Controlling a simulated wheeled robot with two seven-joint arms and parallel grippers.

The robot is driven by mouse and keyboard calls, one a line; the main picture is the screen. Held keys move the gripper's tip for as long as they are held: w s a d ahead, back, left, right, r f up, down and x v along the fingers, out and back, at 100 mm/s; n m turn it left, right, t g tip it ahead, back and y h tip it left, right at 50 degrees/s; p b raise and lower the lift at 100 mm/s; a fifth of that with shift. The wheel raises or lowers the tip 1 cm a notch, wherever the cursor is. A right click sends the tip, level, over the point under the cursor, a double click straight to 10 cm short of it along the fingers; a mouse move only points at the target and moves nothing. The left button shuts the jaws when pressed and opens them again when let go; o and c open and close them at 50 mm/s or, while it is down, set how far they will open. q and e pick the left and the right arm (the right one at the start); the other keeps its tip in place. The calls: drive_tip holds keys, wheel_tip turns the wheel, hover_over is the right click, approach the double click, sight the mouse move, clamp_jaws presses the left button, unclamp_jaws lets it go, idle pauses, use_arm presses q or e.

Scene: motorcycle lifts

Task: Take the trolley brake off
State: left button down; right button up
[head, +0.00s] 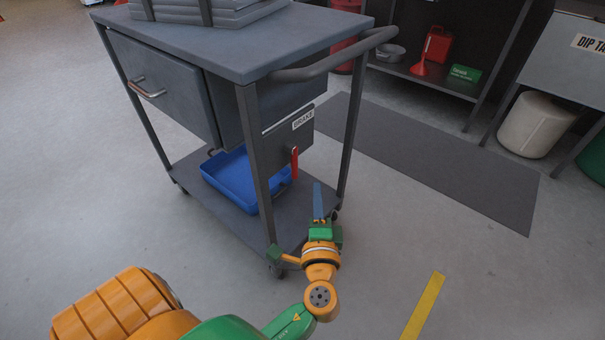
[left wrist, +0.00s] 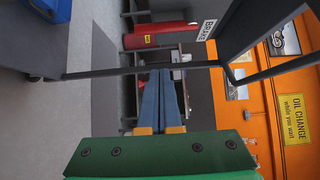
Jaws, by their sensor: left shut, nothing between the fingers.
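The grey trolley (head: 250,60) stands in front of me. Its brake lever (head: 294,163) is a red handle hanging down on the grey panel below the "BRAKE" label (head: 303,120). In the left wrist view the label (left wrist: 207,29) shows sideways, and a red bar beside it seems to be the lever (left wrist: 175,28). My left gripper (head: 318,190) is shut and empty, its blue fingers (left wrist: 163,80) together. It is near the trolley's right front post, below and to the right of the lever, apart from it in the picture. My right gripper is not in view.
A blue tray (head: 240,185) sits on the trolley's lower shelf. The push handle (head: 335,58) juts out above the lever, and posts flank the panel. A dark mat (head: 430,165) and open floor lie to the right. A shelf (head: 425,80) with red and green containers stands behind.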

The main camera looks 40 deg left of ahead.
sight(294, 163)
use_arm(q)
drive_tip(key=x, duration=1)
drive_tip(key=s, duration=0.2)
drive_tip(key=s+a, duration=0.1)
drive_tip(key=shift+s+p, duration=0.3)
drive_tip(key=shift+s, duration=0.1)
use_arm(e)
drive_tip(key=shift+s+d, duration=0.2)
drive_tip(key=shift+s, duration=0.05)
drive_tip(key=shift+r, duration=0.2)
